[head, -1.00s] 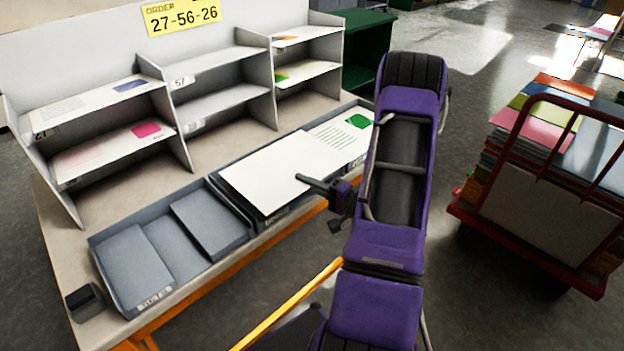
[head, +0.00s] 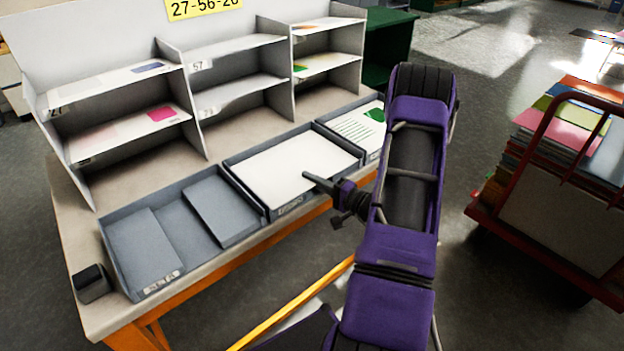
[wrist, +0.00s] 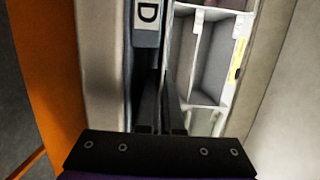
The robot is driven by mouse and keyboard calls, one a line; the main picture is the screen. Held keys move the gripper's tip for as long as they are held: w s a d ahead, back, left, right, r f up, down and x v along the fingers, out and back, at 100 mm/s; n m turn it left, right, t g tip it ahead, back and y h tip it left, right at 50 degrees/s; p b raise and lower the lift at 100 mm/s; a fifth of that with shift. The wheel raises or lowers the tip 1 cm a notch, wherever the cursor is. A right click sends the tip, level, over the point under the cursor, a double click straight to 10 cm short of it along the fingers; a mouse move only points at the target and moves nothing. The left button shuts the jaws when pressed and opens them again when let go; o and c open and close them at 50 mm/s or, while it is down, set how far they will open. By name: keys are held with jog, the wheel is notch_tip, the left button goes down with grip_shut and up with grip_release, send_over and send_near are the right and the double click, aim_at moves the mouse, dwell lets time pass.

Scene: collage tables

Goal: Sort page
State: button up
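A blank white page (head: 300,168) lies flat in the middle grey tray (head: 262,212) on the table. A page with green lines and a green patch (head: 366,127) lies in the right tray (head: 340,134). The left tray (head: 128,276) holds no page that I can see. My gripper (head: 312,180) points left over the near right part of the blank page. Whether it touches the page I cannot tell. In the wrist view its two dark fingers (wrist: 164,95) are close together, beside a tray wall labelled D (wrist: 147,20). No page shows clearly between them.
A shelf unit (head: 205,138) with numbered compartments stands behind the trays. Some compartments hold pages with pink, blue, orange or green marks. A small dark box (head: 93,283) sits at the left front table corner. A red cart (head: 545,236) loaded with coloured sheets stands at right.

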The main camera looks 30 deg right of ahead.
jog(key=o, duration=0.5)
jog(key=v, duration=1.7)
jog(key=shift+s, duration=0.2)
jog(key=shift+r, duration=0.1)
